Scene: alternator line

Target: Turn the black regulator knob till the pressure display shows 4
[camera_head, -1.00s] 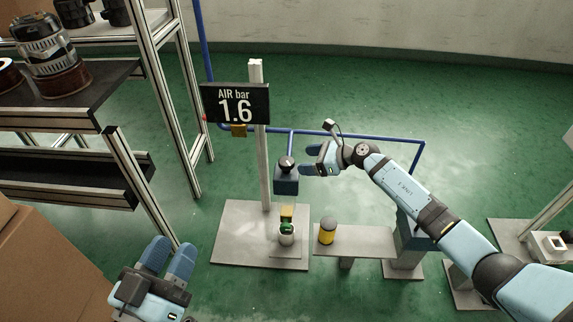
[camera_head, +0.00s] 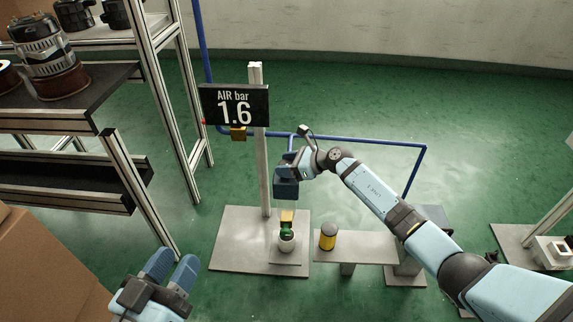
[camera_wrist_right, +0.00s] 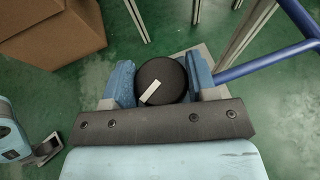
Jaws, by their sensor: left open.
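The black regulator knob (camera_wrist_right: 162,80) is round with a white mark pointing to its lower left in the right wrist view. In the head view my right gripper (camera_head: 287,168) covers it, above the dark blue regulator body (camera_head: 286,189). In the right wrist view the blue fingers of the right gripper (camera_wrist_right: 161,84) stand on either side of the knob, very close to it. Whether both press on it I cannot tell. The pressure display (camera_head: 235,106) reads "AIR bar 1.6". My left gripper (camera_head: 171,268) is open and empty at the lower left, away from the regulator.
A pale post (camera_head: 258,165) carries the display. Blue pipe (camera_head: 372,141) runs behind the regulator. A yellow and black cylinder (camera_head: 328,237) stands on a low bench (camera_head: 362,247). Shelving (camera_head: 128,180) and a cardboard box (camera_head: 45,265) are at the left.

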